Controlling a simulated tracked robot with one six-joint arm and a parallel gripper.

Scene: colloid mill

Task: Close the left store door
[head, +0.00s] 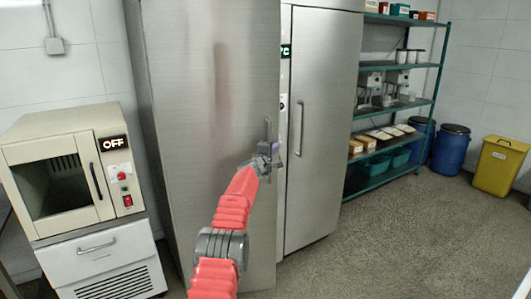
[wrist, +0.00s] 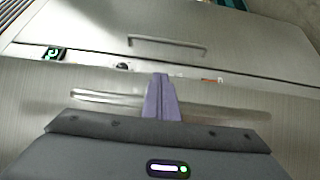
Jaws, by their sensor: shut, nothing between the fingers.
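The left store door (head: 190,120) is a tall brushed-steel panel in the head view. It appears to stand out in front of the right door (head: 325,120), with a pale strip showing between them; how far it is open is hard to tell. My gripper (head: 272,150) is at the left door's free edge, beside its bar handle. In the wrist view my gripper (wrist: 160,80) has its purple fingers shut and empty. They cross in front of the left door's handle (wrist: 95,97) and hide part of it; I cannot tell whether they touch it.
The right door's handle (head: 299,128) is close to my gripper. A cream oven (head: 75,175) marked OFF stands at the left. A green shelf rack (head: 400,67), blue drums (head: 450,150) and a yellow bin (head: 498,165) stand at the right. The floor (head: 400,235) at the front right is clear.

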